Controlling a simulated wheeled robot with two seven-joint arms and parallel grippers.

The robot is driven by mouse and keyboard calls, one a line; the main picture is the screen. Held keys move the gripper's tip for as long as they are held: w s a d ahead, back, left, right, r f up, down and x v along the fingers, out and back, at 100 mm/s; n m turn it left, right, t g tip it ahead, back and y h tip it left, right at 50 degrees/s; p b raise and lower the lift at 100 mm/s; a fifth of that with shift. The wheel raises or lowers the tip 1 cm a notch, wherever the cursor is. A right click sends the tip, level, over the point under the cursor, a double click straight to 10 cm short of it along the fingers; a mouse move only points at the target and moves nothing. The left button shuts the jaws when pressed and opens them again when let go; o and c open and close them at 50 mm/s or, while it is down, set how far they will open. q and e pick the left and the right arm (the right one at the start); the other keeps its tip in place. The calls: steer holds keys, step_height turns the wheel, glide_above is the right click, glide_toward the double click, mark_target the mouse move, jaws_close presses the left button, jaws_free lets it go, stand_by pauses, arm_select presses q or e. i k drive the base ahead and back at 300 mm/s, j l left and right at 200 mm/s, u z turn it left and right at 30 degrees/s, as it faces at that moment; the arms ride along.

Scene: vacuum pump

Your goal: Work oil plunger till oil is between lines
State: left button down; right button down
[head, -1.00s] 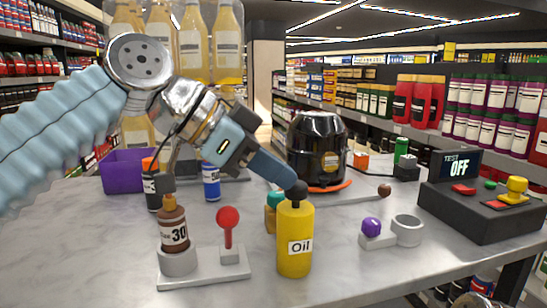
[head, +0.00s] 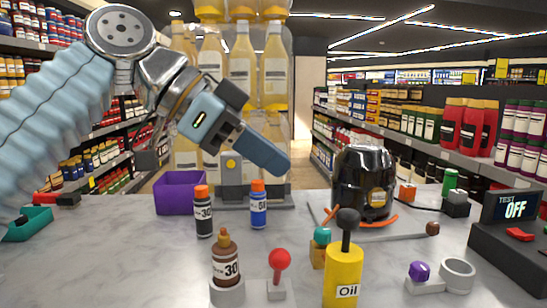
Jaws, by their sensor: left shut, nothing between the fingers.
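The yellow oil can (head: 342,275), labelled "Oil", stands upright at the front of the table. Its black-knobbed plunger (head: 347,222) sticks up with the rod showing. My left gripper (head: 278,160) is shut and empty. It hangs in the air above and to the left of the plunger knob, apart from it. A dark, glossy vessel (head: 362,180) with a label and an orange hose or ring around its base stands behind the can. I cannot make out an oil level or lines on it. My right gripper is out of view.
A brown bottle marked 30 (head: 226,265) and a red-knobbed lever (head: 279,265) stand left of the can. Black (head: 203,215) and blue (head: 258,208) bottles and a purple bin (head: 180,193) are behind. A test panel (head: 510,207) reads OFF at right.

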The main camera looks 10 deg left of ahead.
mark_target(347, 232)
steer(key=k, duration=1.5)
